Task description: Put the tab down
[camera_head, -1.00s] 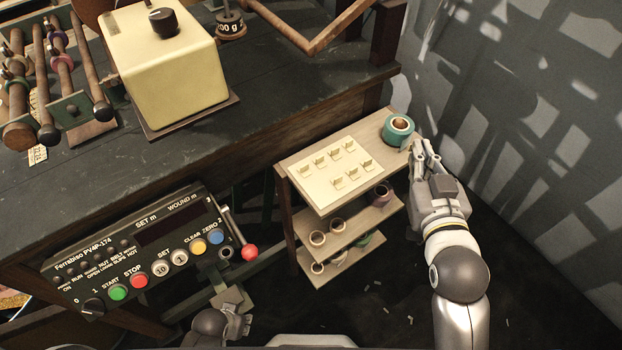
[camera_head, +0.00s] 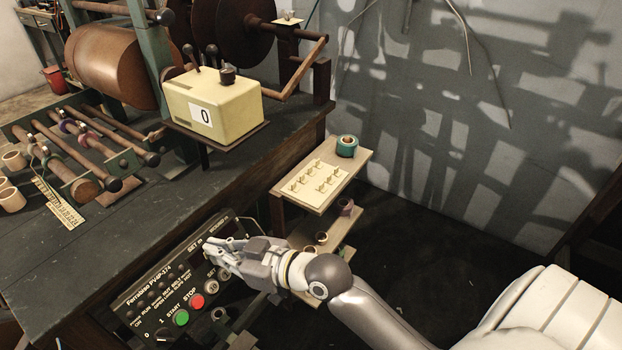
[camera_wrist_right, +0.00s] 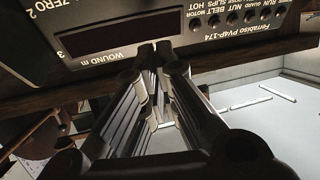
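Several small cream tabs (camera_head: 314,178) stand on a pale board (camera_head: 322,198) on the top shelf of a small rack. My right gripper (camera_head: 207,253) is in front of the control panel (camera_head: 160,291), far to the left of the board and tabs. In the right wrist view its fingers (camera_wrist_right: 155,48) run together at the tips, close to the panel's lower edge as seen there. They look shut, and I see no tab between them. Whether they touch the panel I cannot tell. My left gripper is out of view.
A teal tape roll (camera_head: 347,146) sits at the back of the rack's top shelf. A cream counter box (camera_head: 212,108) reading 0 stands on the dark bench (camera_head: 110,235). The panel has a green button (camera_head: 181,318) and a red button (camera_head: 197,301). Floor right of the rack is clear.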

